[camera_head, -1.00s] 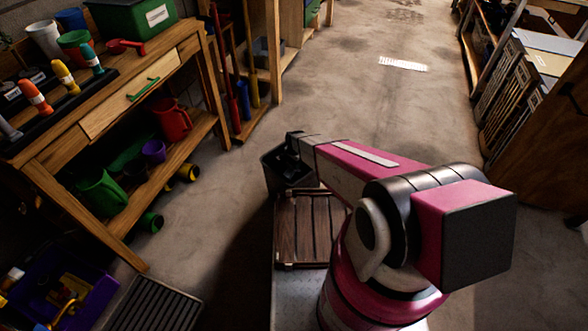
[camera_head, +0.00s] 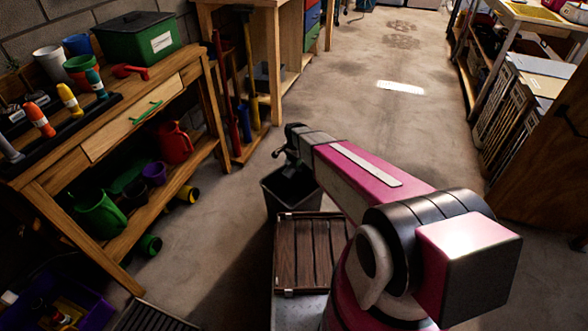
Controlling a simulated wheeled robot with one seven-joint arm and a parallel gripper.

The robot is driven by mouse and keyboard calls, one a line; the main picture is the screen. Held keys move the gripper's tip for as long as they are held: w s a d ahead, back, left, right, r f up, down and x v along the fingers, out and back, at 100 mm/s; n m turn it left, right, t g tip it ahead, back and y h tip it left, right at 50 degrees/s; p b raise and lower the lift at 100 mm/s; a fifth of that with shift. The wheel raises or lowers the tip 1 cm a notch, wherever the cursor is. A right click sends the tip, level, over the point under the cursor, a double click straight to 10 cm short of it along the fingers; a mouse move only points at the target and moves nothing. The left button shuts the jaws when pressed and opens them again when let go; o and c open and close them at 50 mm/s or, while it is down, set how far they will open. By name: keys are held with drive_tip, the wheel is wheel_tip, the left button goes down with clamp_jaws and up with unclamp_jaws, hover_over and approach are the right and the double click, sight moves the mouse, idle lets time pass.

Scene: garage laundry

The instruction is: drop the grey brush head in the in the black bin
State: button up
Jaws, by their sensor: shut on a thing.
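The black bin (camera_head: 280,197) stands open at the front end of the slatted wooden deck, below the end of my arm. My gripper (camera_head: 291,158) is dark and points down over the bin, with its fingers just above the opening. It is shut on a small dark-grey thing, the grey brush head (camera_head: 279,153) as far as I can tell. The brush head is small and blurred against the dark gripper. The inside of the bin is dark and partly hidden by the gripper and forearm.
The slatted deck (camera_head: 312,252) lies between the bin and my arm's base. A wooden workbench (camera_head: 95,150) with pots, a green box (camera_head: 137,42) and jugs stands at left. Shelving and leaning panels (camera_head: 515,105) line the right. The concrete floor (camera_head: 370,125) between is clear.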

wheel_tip(320, 180, up, 3)
drive_tip(key=shift+f, duration=0.1)
drive_tip(key=shift+a+r+n, duration=0.2)
drive_tip(key=shift+a+n, duration=0.05)
drive_tip(key=shift+n, duration=0.05)
drive_tip(key=shift+a+n, duration=0.35)
drive_tip(key=shift+n, duration=0.15)
drive_tip(key=w+a+r+n+t+y, duration=0.2)
drive_tip(key=w+a+r+n+y, duration=0.25)
drive_tip(key=n, duration=0.65)
drive_tip(key=w+a+r+n+t+y, duration=0.2)
drive_tip(key=w+a+n+y, duration=0.35)
drive_tip(key=n, duration=0.55)
wheel_tip(320, 180, down, 8)
drive_tip(key=s+a, duration=0.1)
drive_tip(key=s, duration=0.1)
drive_tip(key=shift+f, duration=0.1)
drive_tip(key=o, duration=1.1)
